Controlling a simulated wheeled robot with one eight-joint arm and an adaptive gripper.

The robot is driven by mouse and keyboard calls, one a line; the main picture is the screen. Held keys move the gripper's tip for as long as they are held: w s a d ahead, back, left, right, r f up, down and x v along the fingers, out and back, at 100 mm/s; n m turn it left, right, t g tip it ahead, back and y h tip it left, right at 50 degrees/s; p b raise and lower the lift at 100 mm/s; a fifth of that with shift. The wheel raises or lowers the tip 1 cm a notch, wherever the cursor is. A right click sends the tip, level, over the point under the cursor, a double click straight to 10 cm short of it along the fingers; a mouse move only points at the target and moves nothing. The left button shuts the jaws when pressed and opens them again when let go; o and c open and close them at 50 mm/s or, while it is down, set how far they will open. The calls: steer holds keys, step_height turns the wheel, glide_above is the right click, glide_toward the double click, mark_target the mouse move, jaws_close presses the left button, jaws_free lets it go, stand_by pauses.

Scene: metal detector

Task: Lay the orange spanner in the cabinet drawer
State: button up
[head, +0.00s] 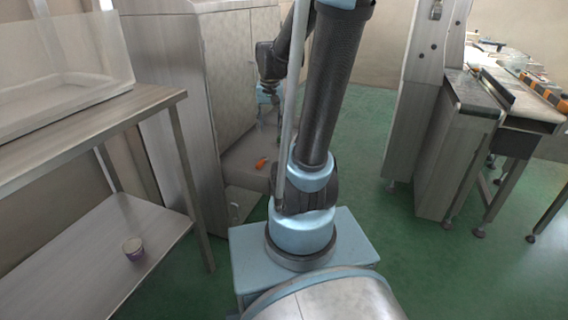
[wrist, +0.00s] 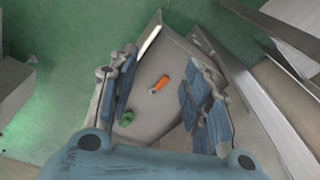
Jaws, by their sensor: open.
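The orange spanner (wrist: 160,83) lies on the grey floor of the pulled-out cabinet drawer (wrist: 155,118). In the head view the spanner (head: 262,162) is a small orange spot inside the low drawer (head: 238,158). My gripper (wrist: 160,92) points down above the drawer with its jaws wide apart. The spanner shows between the fingers but lies below them, with nothing held. In the head view my gripper is small, beside the cabinet and partly hidden by my arm.
A small green object (wrist: 127,118) also lies in the drawer. The tall metal cabinet (head: 180,110) stands behind a steel table (head: 95,120) with a white tray. A small cup (head: 133,248) is on its lower shelf. Green floor is free toward the right machine (head: 455,150).

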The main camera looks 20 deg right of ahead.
steer(key=s+f+n, duration=0.1)
steer(key=s+f, duration=0.1)
steer(key=s, duration=0.7)
steer(key=s+f+n, duration=0.2)
steer(key=s+f, duration=0.1)
steer(key=s, duration=0.6)
steer(key=shift+s+d+t, duration=0.15)
steer(key=shift+d+t, duration=0.2)
steer(key=shift+t, duration=0.05)
